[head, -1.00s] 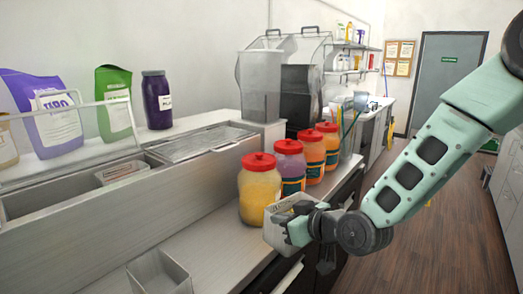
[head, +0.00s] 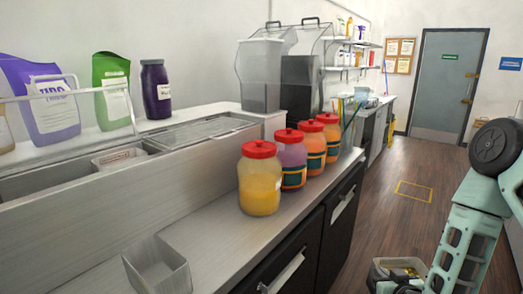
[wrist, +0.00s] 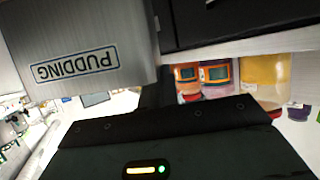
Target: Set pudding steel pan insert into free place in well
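The pudding steel pan insert (wrist: 70,35) fills the upper left of the wrist view, its PUDDING label upside down. In the head view the pan (head: 377,274) is at the bottom edge, right of the counter and over the floor, with something yellowish inside. My gripper (head: 402,287) is at the pan's near side and appears shut on it; the fingertips are hidden. The well (head: 60,182) is a long recess in the steel counter unit at left. One small pan insert (head: 120,157) sits in it, with open space to its left.
Another steel pan (head: 157,270) stands empty on the lower counter. Red-lidded jars (head: 260,185) line the counter between well and gripper. Bags (head: 50,100) and a purple jar (head: 156,95) stand behind the well. The floor (head: 400,220) at right is clear.

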